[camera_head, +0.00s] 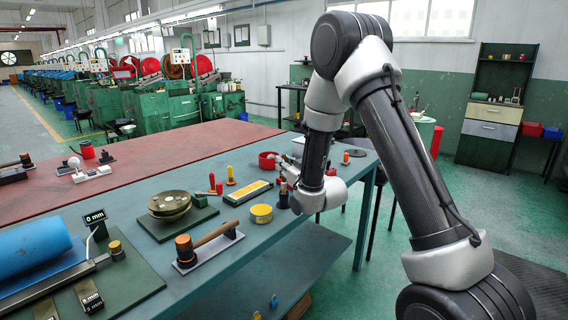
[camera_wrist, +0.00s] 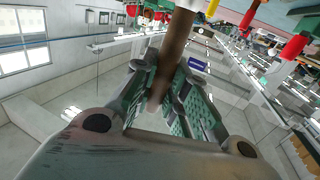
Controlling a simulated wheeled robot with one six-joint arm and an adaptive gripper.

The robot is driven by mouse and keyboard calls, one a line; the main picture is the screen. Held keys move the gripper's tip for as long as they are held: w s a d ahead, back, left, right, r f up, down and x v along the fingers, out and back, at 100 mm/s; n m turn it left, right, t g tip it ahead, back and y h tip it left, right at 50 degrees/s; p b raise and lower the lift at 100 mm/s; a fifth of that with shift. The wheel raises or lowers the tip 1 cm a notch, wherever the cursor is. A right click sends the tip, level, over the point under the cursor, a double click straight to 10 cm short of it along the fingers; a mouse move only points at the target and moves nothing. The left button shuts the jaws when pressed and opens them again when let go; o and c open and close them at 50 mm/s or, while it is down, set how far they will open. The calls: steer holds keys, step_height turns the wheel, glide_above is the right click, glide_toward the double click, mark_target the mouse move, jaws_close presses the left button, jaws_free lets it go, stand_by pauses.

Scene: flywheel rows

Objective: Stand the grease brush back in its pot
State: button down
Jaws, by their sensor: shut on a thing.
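My gripper (camera_wrist: 168,75) is shut on a brown wooden handle, the grease brush (camera_wrist: 172,55), in the wrist view. The handle runs from between the fingers up to the top edge, where a pale part shows; the bristles are out of frame. A red round pot (camera_head: 267,160) stands just left of the gripper. I cannot tell which of these is the brush's pot.
A wooden-handled tool (camera_head: 207,247) lies nearer. The bench's right edge is close to my arm.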

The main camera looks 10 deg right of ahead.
mark_target(284, 182)
steer(key=shift+f, duration=2.1)
steer(key=c, duration=1.3)
jaws_free()
steer(key=shift+f, duration=0.1)
steer(key=shift+c, duration=0.2)
steer(key=v, duration=0.7)
steer(key=shift+s, duration=0.25)
steer(key=shift+d, duration=0.1)
